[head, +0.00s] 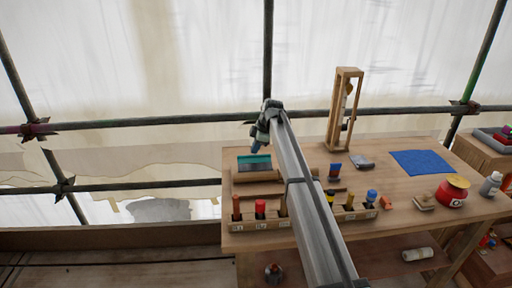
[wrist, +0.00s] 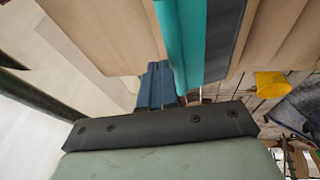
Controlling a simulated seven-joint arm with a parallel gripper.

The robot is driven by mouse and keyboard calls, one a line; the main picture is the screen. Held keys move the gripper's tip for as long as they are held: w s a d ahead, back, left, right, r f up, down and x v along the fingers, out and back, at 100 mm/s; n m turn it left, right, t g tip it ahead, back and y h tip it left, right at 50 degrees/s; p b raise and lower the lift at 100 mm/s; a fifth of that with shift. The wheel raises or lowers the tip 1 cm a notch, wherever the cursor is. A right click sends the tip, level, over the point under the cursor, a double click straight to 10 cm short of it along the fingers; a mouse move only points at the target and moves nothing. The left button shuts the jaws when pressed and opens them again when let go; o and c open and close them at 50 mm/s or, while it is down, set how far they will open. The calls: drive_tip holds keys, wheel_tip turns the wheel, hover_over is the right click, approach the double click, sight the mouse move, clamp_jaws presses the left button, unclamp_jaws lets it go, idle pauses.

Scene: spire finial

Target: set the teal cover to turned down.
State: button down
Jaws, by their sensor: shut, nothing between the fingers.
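The teal cover (head: 254,160) is a flat strip at the left of the workbench, with a dark grey face below its teal edge, on a wooden block (head: 256,177). In the wrist view the teal cover (wrist: 182,45) runs as a long band beside a dark grey band, between pale wood. My gripper (head: 255,149) is just above the cover's far edge in the head view. Its blue fingers (wrist: 160,82) are shut and empty, close by the teal band. I cannot tell whether they touch it.
A wooden rack (head: 294,219) of several coloured-handled tools stands along the bench's front. A tall wooden frame (head: 345,110), a blue cloth (head: 421,162) and a red pot (head: 452,191) are farther right. Scaffold poles (head: 180,120) cross behind.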

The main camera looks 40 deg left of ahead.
drive_tip(key=shift+w+a+f, duration=0.25)
drive_tip(key=shift+f, duration=0.3)
drive_tip(key=shift+w+a+f, duration=0.2)
drive_tip(key=shift+f, duration=0.3)
drive_tip(key=shift+r, duration=0.1)
idle(0.6)
